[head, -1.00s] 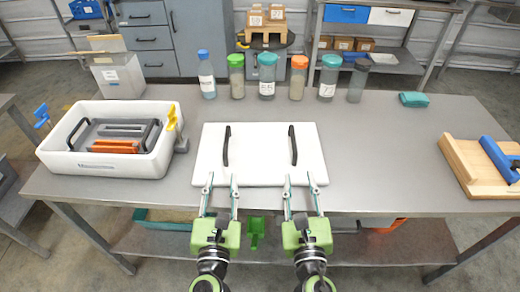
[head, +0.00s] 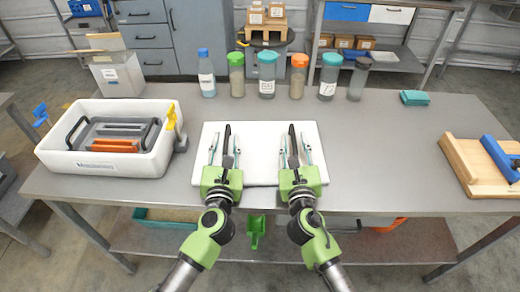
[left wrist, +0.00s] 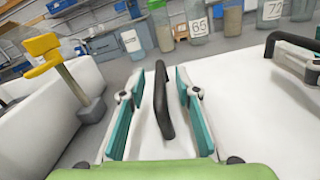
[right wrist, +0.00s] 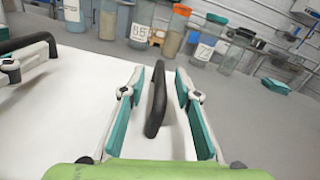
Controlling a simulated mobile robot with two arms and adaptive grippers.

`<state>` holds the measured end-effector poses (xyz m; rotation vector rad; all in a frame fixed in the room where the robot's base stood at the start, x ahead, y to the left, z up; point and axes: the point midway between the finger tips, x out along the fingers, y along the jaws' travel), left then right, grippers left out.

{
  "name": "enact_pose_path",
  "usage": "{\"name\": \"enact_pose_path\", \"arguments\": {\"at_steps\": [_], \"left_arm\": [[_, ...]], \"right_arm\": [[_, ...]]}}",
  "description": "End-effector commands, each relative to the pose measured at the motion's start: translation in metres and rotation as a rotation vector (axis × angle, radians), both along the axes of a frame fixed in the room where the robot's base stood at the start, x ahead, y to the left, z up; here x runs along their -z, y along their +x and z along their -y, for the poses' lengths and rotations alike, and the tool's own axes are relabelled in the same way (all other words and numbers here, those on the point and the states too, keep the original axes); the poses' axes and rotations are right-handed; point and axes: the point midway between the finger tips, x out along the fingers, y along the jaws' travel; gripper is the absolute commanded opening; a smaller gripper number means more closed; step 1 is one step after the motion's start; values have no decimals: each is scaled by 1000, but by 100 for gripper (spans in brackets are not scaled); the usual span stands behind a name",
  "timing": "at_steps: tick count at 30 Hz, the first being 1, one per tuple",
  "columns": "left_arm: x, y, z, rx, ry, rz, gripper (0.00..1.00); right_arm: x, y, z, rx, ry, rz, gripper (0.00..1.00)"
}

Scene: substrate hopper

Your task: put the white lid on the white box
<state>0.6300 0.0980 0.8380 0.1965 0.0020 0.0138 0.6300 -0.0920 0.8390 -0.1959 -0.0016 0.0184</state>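The white lid (head: 258,135) lies flat on the grey table, with two black handles standing up from it. My left gripper (head: 225,150) is open, with its fingers on either side of the left handle (left wrist: 163,100), apart from it. My right gripper (head: 295,150) is open around the right handle (right wrist: 156,100) in the same way, also apart from it. The white box (head: 108,169) stands open on the table to the left of the lid. It holds a grey insert with black handles and an orange block (head: 115,145).
Several bottles (head: 267,75) line the table's back edge. A wooden board with a blue bar (head: 497,160) lies at the right. The table between lid and board is clear.

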Motion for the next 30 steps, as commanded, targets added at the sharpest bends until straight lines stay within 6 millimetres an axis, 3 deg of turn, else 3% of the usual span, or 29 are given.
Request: {"name": "enact_pose_path", "arguments": {"at_steps": [8,12,30], "left_arm": [[0,1,0,0,0,0,30],[0,1,0,0,0,0,0],[-11,1,0,0,-1,2,0]], "right_arm": [[0,1,0,0,0,0,30],[0,1,0,0,0,0,0],[-10,1,0,0,0,2,0]]}}
